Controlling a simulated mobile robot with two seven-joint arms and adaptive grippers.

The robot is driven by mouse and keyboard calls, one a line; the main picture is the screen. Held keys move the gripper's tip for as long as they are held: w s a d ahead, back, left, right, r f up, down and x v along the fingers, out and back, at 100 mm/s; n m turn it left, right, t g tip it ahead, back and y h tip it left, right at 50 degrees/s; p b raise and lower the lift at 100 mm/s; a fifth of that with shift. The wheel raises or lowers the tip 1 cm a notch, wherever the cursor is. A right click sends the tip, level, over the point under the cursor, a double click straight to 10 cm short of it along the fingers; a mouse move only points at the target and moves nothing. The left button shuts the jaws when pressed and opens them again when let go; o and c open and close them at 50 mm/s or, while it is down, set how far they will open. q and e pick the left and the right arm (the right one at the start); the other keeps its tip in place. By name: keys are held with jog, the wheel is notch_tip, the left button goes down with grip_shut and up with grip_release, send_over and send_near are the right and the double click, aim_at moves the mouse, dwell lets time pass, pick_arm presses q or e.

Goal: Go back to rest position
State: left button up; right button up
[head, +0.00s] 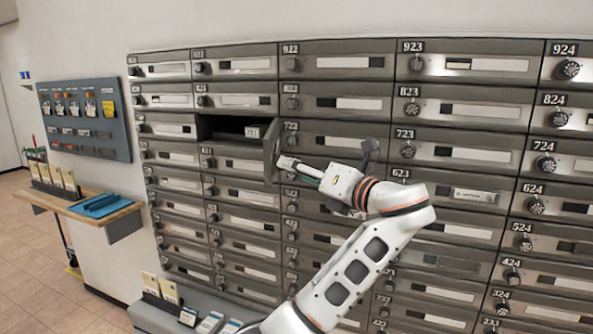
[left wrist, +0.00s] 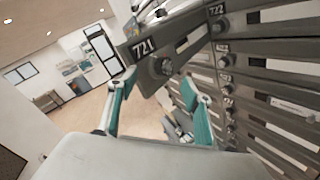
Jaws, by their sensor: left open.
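The grey mailbox wall (head: 345,103) fills most of the head view. The door of box 721 (head: 270,151) stands swung open, and its compartment (head: 222,127) is dark, with a small labelled item inside. My left gripper (head: 286,164) is beside the open door, with its arm reaching up from the bottom. In the left wrist view, my left gripper (left wrist: 163,95) has its two teal fingers spread, with nothing visible held between them. The 721 door (left wrist: 153,60) and its round knob (left wrist: 161,67) are just beyond the fingertips. Whether a finger touches the door cannot be told. My right gripper is not seen.
A wooden wall shelf (head: 97,212) at left holds envelopes and a blue tray (head: 100,205). A grey-blue panel (head: 85,118) hangs above it. A low grey ledge (head: 150,318) with cards lies below the mailboxes. Open tiled floor (head: 35,270) shows at left.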

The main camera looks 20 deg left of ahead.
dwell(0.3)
pick_arm(q)
jog(key=w+f+n+t+h, duration=0.1)
jog(key=w+f+h, duration=0.15)
jog(key=f, duration=0.75)
jog(key=w+f+t+h, duration=0.1)
jog(key=f+h, duration=0.2)
jog(key=f, duration=0.7)
jog(key=s+d+f+n+h, duration=0.1)
jog(key=s+f+n+h, duration=0.15)
jog(key=f, duration=0.85)
jog(key=s+d+f+n+h, duration=0.2)
jog(key=f+n+h, duration=0.1)
jog(key=f, duration=0.8)
jog(key=s+d+f+n+h, duration=0.3)
jog(key=s+f+n+h, duration=0.3)
jog(key=s+f+n, duration=1)
jog(key=s+a+f+n+h, duration=0.1)
jog(key=s+f+n, duration=0.2)
jog(key=s, duration=1.2)
jog(key=shift+f+t, duration=0.15)
jog(key=shift+t, duration=0.25)
